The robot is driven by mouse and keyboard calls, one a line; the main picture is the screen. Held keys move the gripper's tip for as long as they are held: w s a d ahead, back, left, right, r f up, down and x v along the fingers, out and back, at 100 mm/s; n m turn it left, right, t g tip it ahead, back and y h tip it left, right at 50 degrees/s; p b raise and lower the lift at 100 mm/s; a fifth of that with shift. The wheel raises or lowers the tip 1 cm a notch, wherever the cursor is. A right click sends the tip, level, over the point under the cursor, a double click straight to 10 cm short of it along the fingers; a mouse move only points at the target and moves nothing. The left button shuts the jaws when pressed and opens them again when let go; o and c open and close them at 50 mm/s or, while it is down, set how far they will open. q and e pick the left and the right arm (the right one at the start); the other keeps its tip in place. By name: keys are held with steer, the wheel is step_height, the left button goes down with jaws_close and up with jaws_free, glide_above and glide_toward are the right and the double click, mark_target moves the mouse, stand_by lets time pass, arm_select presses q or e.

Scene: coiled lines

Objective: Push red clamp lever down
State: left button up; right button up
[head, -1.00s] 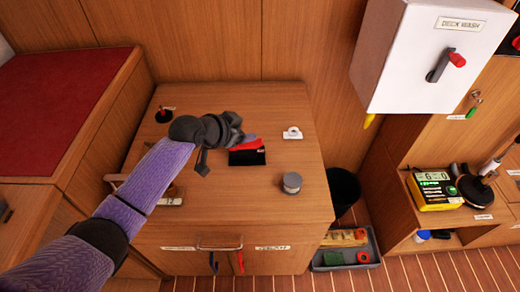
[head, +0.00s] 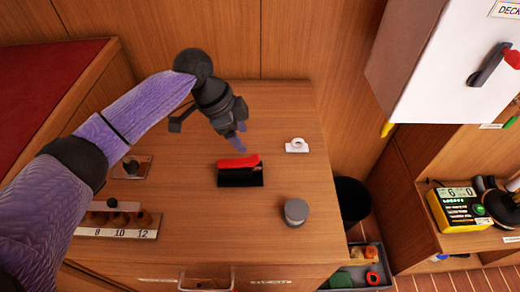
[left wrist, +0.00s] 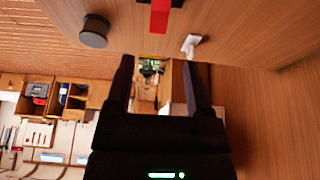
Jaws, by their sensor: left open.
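The red clamp lever (head: 238,161) lies along the back upper edge of its black base (head: 240,178) on the wooden cabinet top. In the head view it looks nearly level; I cannot tell its exact angle. In the left wrist view the red lever (left wrist: 160,16) shows at the top edge, beyond the fingers. My left gripper (head: 236,147) is just behind and above the lever, fingers pointing down towards the front. Its fingers (left wrist: 157,64) are spread, with nothing between them. A small gap seems to part them from the lever. My right gripper is not in view.
A grey round can (head: 296,212) stands right of the base, and a white fitting (head: 297,146) sits behind it. A numbered rack (head: 117,232) is at the front left. A white box (head: 430,60) hangs at the upper right. The cabinet top around the base is clear.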

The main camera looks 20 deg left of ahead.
mark_target(255, 158)
arm_select(q)
steer(key=b+x, duration=0.3)
steer(key=x, duration=0.5)
steer(key=shift+d+f+b, duration=0.1)
steer(key=shift+f+b, duration=0.15)
steer(key=shift+b, duration=0.05)
jaws_close()
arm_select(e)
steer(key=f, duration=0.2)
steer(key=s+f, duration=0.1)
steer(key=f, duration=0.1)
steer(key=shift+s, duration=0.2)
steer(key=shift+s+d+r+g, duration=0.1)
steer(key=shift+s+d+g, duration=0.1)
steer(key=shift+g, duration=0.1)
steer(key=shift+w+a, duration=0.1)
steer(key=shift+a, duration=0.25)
